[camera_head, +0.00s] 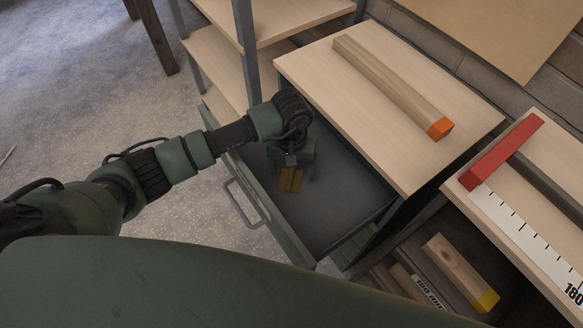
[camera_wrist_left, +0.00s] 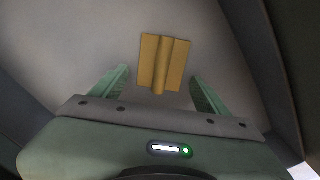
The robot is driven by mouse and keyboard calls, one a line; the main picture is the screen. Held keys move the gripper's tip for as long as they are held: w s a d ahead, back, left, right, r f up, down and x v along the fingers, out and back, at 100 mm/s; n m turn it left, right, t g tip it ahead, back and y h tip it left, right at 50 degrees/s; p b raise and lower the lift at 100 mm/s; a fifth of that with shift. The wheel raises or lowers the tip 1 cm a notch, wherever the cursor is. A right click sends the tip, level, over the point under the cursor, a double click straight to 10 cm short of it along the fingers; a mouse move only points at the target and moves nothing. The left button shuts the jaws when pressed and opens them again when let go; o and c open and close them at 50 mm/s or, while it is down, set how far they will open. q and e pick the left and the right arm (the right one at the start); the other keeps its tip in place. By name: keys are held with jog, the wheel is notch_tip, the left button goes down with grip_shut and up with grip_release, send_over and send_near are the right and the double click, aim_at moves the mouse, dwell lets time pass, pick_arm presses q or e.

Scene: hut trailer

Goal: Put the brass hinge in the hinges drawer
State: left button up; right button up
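The brass hinge (camera_head: 290,180) lies inside the open drawer (camera_head: 335,205), on its grey floor near the front left. It also shows in the left wrist view (camera_wrist_left: 164,63), just beyond the fingertips and between their lines. My left gripper (camera_head: 292,172) is inside the drawer above the hinge. In the left wrist view its green fingers (camera_wrist_left: 160,85) are spread apart with nothing between them. No label is readable on the drawer. My right gripper is not in view.
A cabinet top (camera_head: 385,110) above the drawer carries an orange-tipped wooden bar (camera_head: 390,85). A red-ended ruler (camera_head: 505,153) lies on the surface to the right. Shelves (camera_head: 225,60) stand behind. The speckled floor at left is clear.

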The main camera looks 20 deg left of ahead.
aim_at(291, 172)
pick_arm(q)
jog(key=shift+r, duration=0.1)
jog(key=shift+r, duration=0.25)
notch_tip(291, 172, up, 12)
jog(key=b, duration=0.1)
jog(key=shift+f, duration=0.2)
dwell(0.3)
